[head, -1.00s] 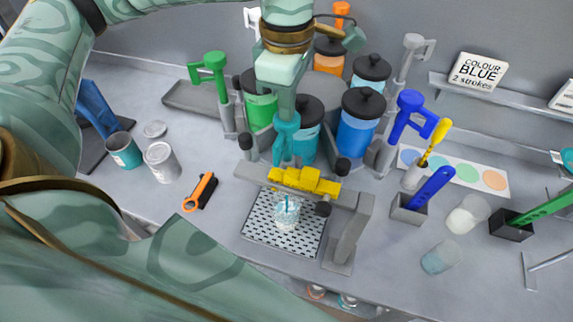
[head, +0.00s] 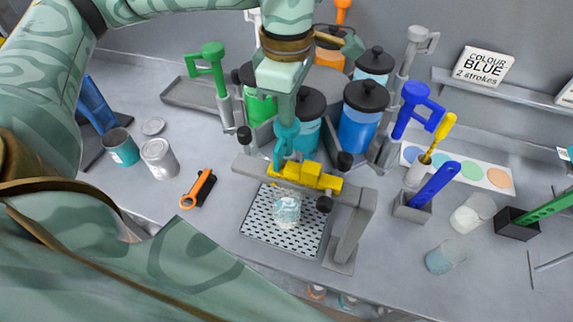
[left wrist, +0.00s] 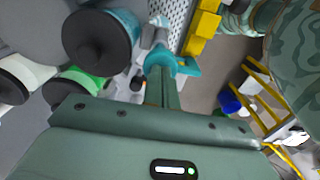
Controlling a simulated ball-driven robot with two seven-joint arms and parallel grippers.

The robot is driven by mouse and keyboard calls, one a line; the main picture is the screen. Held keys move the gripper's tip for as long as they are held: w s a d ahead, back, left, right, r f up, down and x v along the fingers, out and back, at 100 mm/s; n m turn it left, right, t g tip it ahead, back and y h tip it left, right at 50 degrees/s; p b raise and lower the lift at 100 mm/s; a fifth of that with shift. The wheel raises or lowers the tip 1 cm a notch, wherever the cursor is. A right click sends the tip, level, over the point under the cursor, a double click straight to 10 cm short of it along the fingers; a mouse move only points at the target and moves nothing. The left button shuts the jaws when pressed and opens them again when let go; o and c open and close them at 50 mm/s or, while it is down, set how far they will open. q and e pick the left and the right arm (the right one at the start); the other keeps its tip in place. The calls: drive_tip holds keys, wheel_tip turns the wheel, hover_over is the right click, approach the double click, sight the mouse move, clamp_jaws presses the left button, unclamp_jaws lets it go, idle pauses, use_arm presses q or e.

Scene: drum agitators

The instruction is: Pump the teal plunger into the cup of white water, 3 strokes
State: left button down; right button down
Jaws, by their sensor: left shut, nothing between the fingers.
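The teal plunger (head: 287,138) has a hooked handle and stands in front of the teal canister (head: 307,134), behind the yellow-clamped grey bar. It also shows in the left wrist view (left wrist: 160,60). My left gripper (head: 286,112) is shut with nothing between its fingers. Its fingertips (left wrist: 161,90) are at the top of the plunger and appear to touch it; the exact contact is hard to see. The cup (head: 287,211) stands upright on the perforated tray (head: 256,227) under the bar and looks pale blue-white. My right gripper is not in view.
Green (head: 209,60), blue (head: 417,103) and grey (head: 418,42) pump handles surround the canisters. The grey bar (head: 355,214) with yellow blocks (head: 305,176) crosses above the cup. Cans, an orange-black tool (head: 198,190) and holders stand left and right.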

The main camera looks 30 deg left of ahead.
use_arm(q)
wheel_tip(320, 180, up, 6)
drive_tip(key=p, duration=0.5)
drive_tip(key=shift+f, duration=0.1)
idle(0.7)
drive_tip(key=shift+f+b, duration=2.35)
drive_tip(key=shift+f, duration=0.6)
drive_tip(key=shift+r+p, duration=2.4)
drive_tip(key=shift+r, duration=0.65)
